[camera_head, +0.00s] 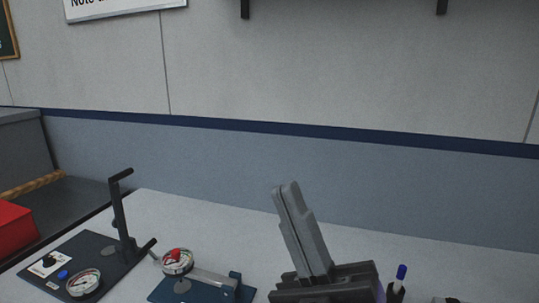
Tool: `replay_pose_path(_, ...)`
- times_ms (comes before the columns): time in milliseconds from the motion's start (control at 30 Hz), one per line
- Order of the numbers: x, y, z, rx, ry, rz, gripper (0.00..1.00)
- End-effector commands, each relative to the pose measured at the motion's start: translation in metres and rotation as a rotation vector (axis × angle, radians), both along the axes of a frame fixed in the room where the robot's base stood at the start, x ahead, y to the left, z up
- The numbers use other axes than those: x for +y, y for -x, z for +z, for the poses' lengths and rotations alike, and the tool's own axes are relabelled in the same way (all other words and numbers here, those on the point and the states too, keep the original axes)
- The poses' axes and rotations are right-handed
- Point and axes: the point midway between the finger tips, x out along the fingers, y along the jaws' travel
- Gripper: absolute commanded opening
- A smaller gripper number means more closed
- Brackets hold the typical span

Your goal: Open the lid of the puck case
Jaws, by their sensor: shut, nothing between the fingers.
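My gripper (287,188) rises from the bottom edge, right of the middle. Its two grey fingers lie together, with a thin seam between them, and point up and slightly left above the light worktop. Nothing shows between them. I cannot make out a puck case or its lid in this view. The gripper's dark body hides part of the worktop, and the nearer part of the worktop is below the frame.
Left on the worktop (450,265) are a dark plate with an upright stand (119,210) and a round dial (83,283). A blue fixture (238,288) carries another dial (177,262). A blue-capped pen (401,273) stands right. A red box (14,228) is far left.

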Motion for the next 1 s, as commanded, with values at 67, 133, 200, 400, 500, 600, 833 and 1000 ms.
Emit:
replay_pose_path(67,-0.02,-0.001,-0.024,0.122,-0.094,0.025,0.0)
replay_pose_path(133,-0.037,0.0,-0.045,0.223,-0.172,0.045,0.0)
replay_pose_path(200,-0.053,0.003,-0.068,0.319,-0.247,0.062,0.0)
replay_pose_path(400,-0.091,0.023,-0.138,0.579,-0.442,0.092,0.0)
replay_pose_path(500,-0.107,0.04,-0.174,0.7,-0.527,0.094,0.0)
replay_pose_path(600,-0.122,0.061,-0.208,0.816,-0.6,0.086,0.0)
replay_pose_path(833,-0.149,0.124,-0.275,1.064,-0.71,0.033,0.0)
replay_pose_path(1000,-0.166,0.179,-0.311,1.23,-0.727,-0.035,0.0)
